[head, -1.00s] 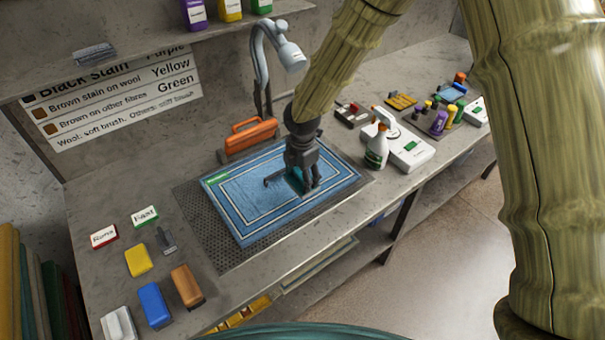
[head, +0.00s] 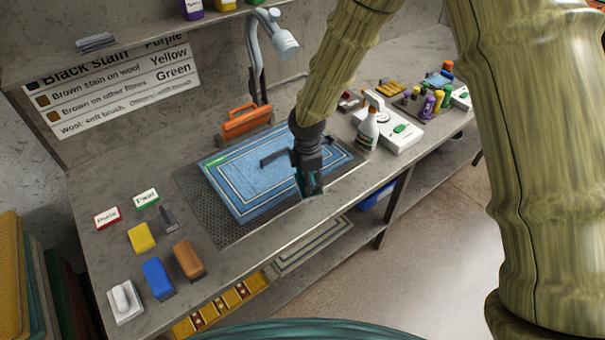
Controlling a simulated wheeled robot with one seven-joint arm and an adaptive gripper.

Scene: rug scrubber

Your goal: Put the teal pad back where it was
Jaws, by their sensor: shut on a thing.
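My gripper (head: 309,187) is shut on the teal pad (head: 312,192), which shows only as a small dark teal edge between and below the fingers. The gripper points down over the front right edge of the blue rug (head: 240,183). The fingers hide most of the pad, and I cannot tell whether it touches the rug or the counter. The rug, with pale border lines, lies on a dark perforated mat (head: 205,205).
At the counter's left are yellow (head: 141,238), blue (head: 157,278) and orange (head: 187,258) blocks, a white brush-like block (head: 123,300) and two label cards. A spray bottle (head: 367,130), white device (head: 400,133) and small bottles stand right. A faucet (head: 262,50) rises behind.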

